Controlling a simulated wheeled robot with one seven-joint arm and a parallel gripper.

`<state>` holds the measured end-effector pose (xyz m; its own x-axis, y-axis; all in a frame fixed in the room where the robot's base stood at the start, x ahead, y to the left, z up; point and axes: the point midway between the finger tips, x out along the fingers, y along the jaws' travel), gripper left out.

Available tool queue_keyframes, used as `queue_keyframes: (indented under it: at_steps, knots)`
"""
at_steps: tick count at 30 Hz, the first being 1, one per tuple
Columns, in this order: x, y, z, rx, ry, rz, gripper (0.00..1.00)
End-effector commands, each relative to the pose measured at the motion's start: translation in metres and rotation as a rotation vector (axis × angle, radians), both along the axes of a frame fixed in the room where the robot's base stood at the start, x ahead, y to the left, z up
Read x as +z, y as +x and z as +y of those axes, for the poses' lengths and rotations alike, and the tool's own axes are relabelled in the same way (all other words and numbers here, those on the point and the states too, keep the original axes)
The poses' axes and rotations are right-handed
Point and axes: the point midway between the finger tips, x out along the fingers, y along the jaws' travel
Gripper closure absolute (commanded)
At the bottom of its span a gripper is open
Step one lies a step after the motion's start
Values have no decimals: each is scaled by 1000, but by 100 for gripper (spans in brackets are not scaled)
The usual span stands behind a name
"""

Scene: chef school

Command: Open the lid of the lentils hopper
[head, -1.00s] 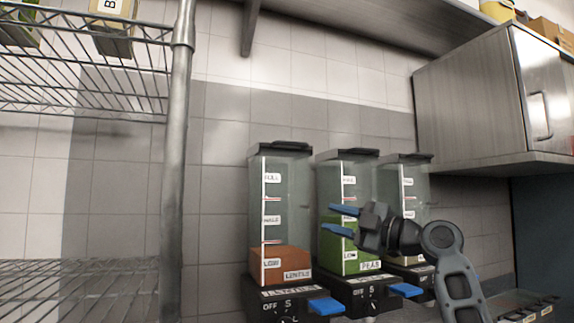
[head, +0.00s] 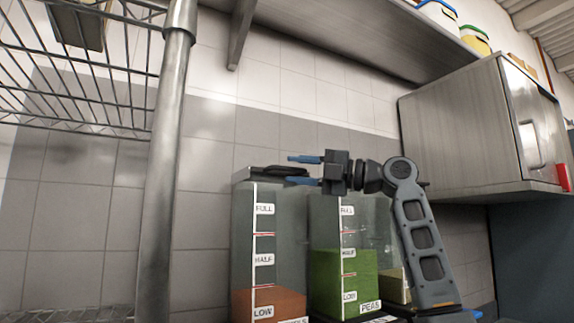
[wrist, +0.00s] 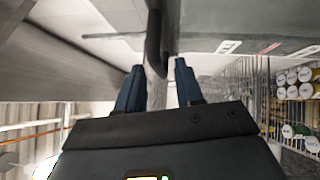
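The lentils hopper (head: 270,235) is a clear bin at the left of the row in the head view, with orange-red contents low inside. Its black lid (head: 262,172) lies on top and looks shut. My gripper (head: 295,170) is open at the lid's right end, its blue fingers one above the other. In the wrist view, a dark edge (wrist: 154,45), seemingly the lid's, runs between the spread fingers (wrist: 158,88). There is a gap beside it, and I cannot tell whether either finger touches it.
The peas hopper (head: 345,275) with green contents stands just right, under my arm, with a third hopper (head: 395,285) beyond. A wire rack with a metal post (head: 170,160) stands left. A steel shelf (head: 350,45) runs overhead, and a wall cabinet (head: 465,130) hangs right.

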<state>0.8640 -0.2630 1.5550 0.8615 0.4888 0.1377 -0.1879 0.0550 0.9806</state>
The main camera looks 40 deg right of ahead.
Motion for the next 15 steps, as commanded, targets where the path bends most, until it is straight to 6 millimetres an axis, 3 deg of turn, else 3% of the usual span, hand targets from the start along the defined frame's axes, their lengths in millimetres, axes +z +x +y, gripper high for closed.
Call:
queue_keyframes:
  at_steps: [6,15]
  knots:
    - [4,20,11,0,2,1,64]
    - [3,23,13,-1,1,0,64]
